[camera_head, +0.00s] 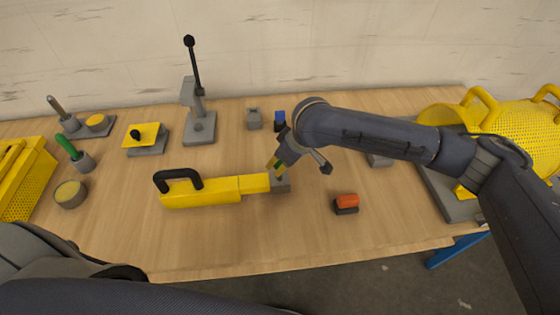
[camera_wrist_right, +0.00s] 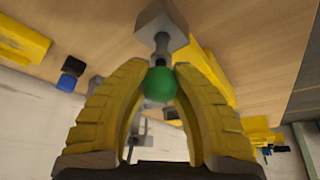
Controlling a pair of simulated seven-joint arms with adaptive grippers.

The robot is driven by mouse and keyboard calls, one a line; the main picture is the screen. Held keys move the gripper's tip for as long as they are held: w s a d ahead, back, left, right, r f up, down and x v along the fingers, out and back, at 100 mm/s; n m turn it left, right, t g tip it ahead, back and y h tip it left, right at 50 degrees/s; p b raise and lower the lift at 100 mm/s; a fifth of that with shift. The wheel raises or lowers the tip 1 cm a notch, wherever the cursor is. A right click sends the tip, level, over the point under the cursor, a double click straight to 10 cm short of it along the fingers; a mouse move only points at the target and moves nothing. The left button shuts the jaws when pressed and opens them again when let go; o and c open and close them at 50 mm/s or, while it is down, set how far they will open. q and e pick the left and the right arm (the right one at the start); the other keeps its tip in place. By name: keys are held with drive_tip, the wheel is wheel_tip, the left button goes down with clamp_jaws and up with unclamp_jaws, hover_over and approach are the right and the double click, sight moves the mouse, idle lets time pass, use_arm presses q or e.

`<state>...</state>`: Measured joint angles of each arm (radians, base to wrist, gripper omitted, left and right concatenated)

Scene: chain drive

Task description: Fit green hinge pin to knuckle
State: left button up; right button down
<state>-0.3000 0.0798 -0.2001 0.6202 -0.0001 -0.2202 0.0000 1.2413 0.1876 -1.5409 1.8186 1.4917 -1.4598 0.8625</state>
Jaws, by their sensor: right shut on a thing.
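My right gripper (camera_head: 277,165) is at the right end of the long yellow part, over a grey block (camera_head: 281,185) that seems to be the knuckle. In the right wrist view the yellow fingers of my right gripper (camera_wrist_right: 160,85) are shut on the round green head of the hinge pin (camera_wrist_right: 160,84). The pin's grey shank (camera_wrist_right: 161,48) points at the grey block (camera_wrist_right: 162,28); I cannot tell how far it is in. My left gripper is out of view; only dark arm links show at the lower left.
The yellow part (camera_head: 205,193) has a black handle. A small orange-topped block (camera_head: 347,201) lies to the right. A green-handled tool (camera_head: 68,149) stands in a grey holder at the left. A grey lever stand (camera_head: 199,122) is at the back. The front middle of the table is clear.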

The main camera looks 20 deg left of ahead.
drive_tip(key=shift+f, duration=1.7)
drive_tip(key=c, duration=1.1)
unclamp_jaws()
drive_tip(key=shift+v, duration=6)
drive_tip(key=shift+f, duration=0.1)
